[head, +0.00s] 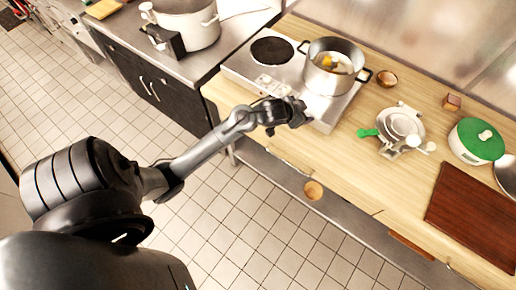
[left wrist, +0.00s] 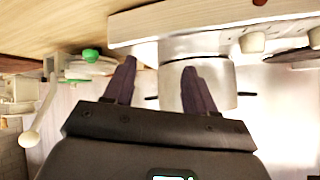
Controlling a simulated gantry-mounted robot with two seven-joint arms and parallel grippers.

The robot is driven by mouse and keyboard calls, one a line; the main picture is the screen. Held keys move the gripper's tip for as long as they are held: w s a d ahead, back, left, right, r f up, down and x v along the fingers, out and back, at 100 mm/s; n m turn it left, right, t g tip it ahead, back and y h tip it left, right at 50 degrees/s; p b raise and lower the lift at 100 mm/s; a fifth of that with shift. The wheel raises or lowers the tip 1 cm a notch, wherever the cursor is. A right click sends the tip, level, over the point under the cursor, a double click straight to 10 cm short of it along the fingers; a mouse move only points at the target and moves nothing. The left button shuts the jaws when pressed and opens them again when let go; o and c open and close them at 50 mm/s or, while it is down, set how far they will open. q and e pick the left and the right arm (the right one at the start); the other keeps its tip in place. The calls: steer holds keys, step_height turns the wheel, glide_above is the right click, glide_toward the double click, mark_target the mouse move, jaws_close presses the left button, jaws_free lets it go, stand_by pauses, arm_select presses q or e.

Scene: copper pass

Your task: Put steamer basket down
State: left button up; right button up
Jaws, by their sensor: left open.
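A metal pot (head: 334,72) with two dark side handles stands on the hob (head: 285,80). A pale thing and a yellow-orange piece (head: 328,62) show inside it; I cannot tell whether the pale thing is the steamer basket. No other steamer basket is clearly visible. My left gripper (head: 299,110) is in front of the hob's front edge, apart from the pot. In the left wrist view, which appears inverted, its two fingers (left wrist: 160,72) are spread with nothing held between them, and the pot (left wrist: 222,82) is beyond them. My right gripper is in neither view.
A bare burner (head: 271,50) is left of the pot. A small brown bowl (head: 386,78), a metal press (head: 401,124) with a green handle, a green-lidded pot (head: 480,141) and a brown board (head: 475,213) are on the wooden counter to the right. A larger pot (head: 186,22) stands at upper left.

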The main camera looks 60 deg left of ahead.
arm_select(q)
steer(key=s+d+f+g, duration=0.1)
steer(key=s+d+g, duration=0.1)
steer(key=s+d, duration=0.3)
steer(key=s+d+f+g+h, duration=0.1)
steer(key=s+d, duration=0.4)
steer(key=s, duration=0.8)
steer(key=s+d+f+g, duration=0.2)
steer(key=s+d, duration=0.3)
steer(key=s, duration=0.4)
steer(key=shift+s+m+g+h, duration=0.15)
steer(key=shift+m+g+h, duration=0.15)
steer(key=shift+g, duration=0.4)
steer(key=shift+d+f, duration=0.1)
step_height(320, 180, up, 4)
steer(key=p, duration=0.4)
